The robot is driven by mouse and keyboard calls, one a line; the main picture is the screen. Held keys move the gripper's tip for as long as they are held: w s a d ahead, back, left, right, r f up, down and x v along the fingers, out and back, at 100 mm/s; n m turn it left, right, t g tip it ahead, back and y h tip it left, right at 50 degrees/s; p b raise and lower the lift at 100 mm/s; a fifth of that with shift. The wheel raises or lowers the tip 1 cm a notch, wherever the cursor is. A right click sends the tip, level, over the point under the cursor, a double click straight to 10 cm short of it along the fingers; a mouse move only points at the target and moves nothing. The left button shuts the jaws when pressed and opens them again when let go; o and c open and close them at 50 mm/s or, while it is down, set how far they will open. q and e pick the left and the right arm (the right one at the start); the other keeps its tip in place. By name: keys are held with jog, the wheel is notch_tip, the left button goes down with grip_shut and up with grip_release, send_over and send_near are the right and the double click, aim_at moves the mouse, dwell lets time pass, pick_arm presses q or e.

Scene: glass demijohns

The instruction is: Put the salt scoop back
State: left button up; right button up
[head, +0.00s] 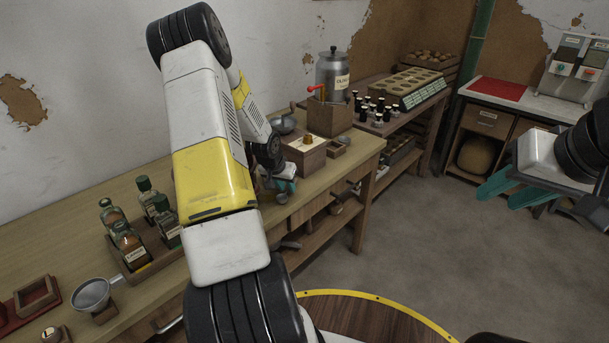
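My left gripper (284,186), with teal fingers, is low at the front edge of the long wooden bench (60,240), mostly behind my own forearm. A small grey rounded piece (282,198) shows at its fingertips; I cannot tell whether it is the salt scoop or whether the fingers grip it. A wooden box (306,157) with a tan knob-like piece on top stands just beyond the gripper. A small open wooden tray (337,149) sits beside it. I cannot pick out the salt scoop for certain. My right gripper (498,200) is open and empty above the floor at right.
The floor at right is clear.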

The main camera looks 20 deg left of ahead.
pick_arm(q)
jog(key=v, duration=1.1)
jog(key=s+d+r+y, duration=0.1)
jog(key=s+d+r, duration=0.45)
jog(key=r, duration=0.25)
jog(key=s+d+r, duration=0.4)
jog(key=d+r, duration=0.2)
jog(key=r, duration=0.2)
jog(key=s+d+r+h, duration=0.1)
jog(key=s+d+r, duration=0.2)
jog(key=s+d, duration=0.2)
jog(key=s+d+r+h, duration=0.1)
jog(key=s+d+r, duration=0.3)
jog(key=s, duration=0.6)
jog(key=shift+d+m+t+h, duration=0.4)
jog(key=shift+d, duration=0.1)
jog(key=shift+s+a, duration=0.15)
